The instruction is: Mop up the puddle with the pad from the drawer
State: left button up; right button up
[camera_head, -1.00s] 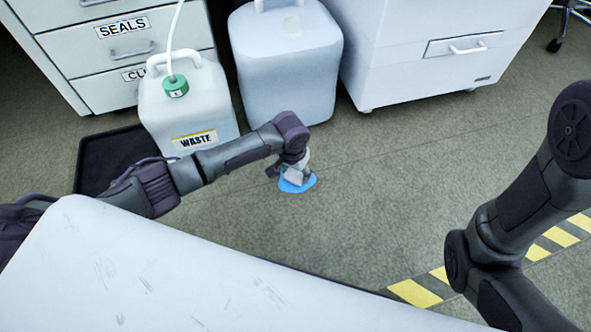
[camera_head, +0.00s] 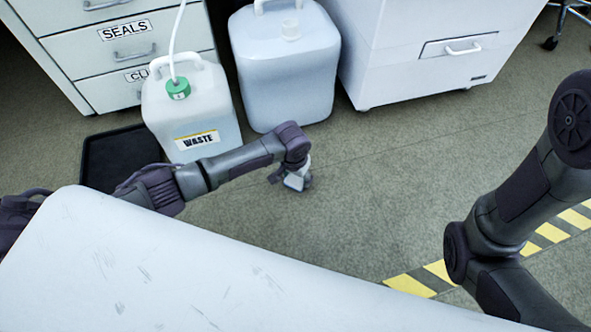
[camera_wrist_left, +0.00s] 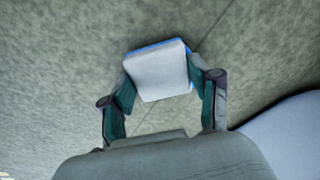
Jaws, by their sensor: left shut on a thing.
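The pad is a white square with a blue edge; it shows in the wrist view (camera_wrist_left: 160,74) and as a small pale shape in the head view (camera_head: 295,183). My left gripper (camera_head: 291,179) is shut on it, with a finger on each side in the wrist view (camera_wrist_left: 162,92). The gripper points down close to the grey floor, right of the waste can; I cannot tell whether the pad touches the floor. No blue puddle shows on the floor now. My right arm is at the right; its gripper is out of view.
A waste can (camera_head: 192,112) with a green cap and tube stands behind my left arm, beside a black tray (camera_head: 105,160). A larger white can (camera_head: 285,75), a drawer unit (camera_head: 75,45) and a white cabinet (camera_head: 420,75) stand behind. The floor right of the gripper is clear.

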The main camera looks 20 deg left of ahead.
dwell(0.3)
pick_arm(q)
jog(key=shift+w+a, duration=0.55)
jog(key=shift+w, duration=0.3)
jog(key=shift+w+a, duration=0.55)
jog(key=shift+w, duration=0.25)
jog(key=shift+d, duration=0.2)
jog(key=shift+s+d, duration=0.15)
jog(key=shift+d, duration=0.45)
jog(key=shift+s+d, duration=0.15)
jog(key=shift+d, duration=0.45)
jog(key=shift+p, duration=0.3)
jog(key=shift+s+a+r+p, duration=0.1)
jog(key=shift+s+a+p, duration=0.55)
jog(key=shift+a+p, duration=0.4)
jog(key=shift+s+a+p, duration=0.5)
jog(key=shift+a+p, duration=0.15)
jog(key=shift+p, duration=0.2)
